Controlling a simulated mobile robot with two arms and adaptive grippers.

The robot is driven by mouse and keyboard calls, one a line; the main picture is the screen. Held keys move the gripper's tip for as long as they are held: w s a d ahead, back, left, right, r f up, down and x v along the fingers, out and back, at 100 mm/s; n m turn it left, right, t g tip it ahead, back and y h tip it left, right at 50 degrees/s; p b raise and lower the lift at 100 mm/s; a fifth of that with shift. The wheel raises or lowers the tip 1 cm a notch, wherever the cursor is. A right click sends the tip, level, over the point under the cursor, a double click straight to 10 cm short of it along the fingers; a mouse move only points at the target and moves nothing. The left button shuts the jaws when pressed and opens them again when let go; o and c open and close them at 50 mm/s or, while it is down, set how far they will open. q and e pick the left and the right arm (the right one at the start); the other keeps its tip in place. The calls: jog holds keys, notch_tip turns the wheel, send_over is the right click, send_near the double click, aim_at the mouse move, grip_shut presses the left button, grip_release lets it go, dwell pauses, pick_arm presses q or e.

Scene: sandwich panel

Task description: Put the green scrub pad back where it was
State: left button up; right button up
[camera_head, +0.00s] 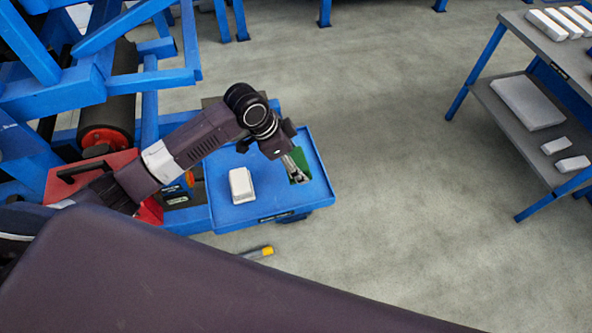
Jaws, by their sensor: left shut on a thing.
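The green scrub pad (303,166) is at the right side of a blue tray-like cart top (230,217). My left gripper (298,178) reaches down over the cart top from the left and is shut on the pad. The gripper and wrist cover part of the pad, and another green patch shows behind the wrist. I cannot tell whether the pad touches the cart surface. My right gripper is not in view.
A white block (241,185) lies on the cart top, left of the gripper. A blue frame with a dark roller (113,125) stands at the left. A yellow-tipped object (262,252) lies on the floor in front. A grey shelf table (545,40) stands at the right, with open floor between.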

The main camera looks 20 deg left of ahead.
pick_arm(q)
notch_tip(320, 180, down, 5)
jog(key=shift+f+p, duration=0.1)
jog(key=shift+p, duration=0.2)
jog(key=shift+f, duration=0.4)
jog(key=shift+f, duration=0.1)
jog(key=o, duration=1.3)
jog(key=b+v, duration=0.1)
jog(key=v, duration=1.1)
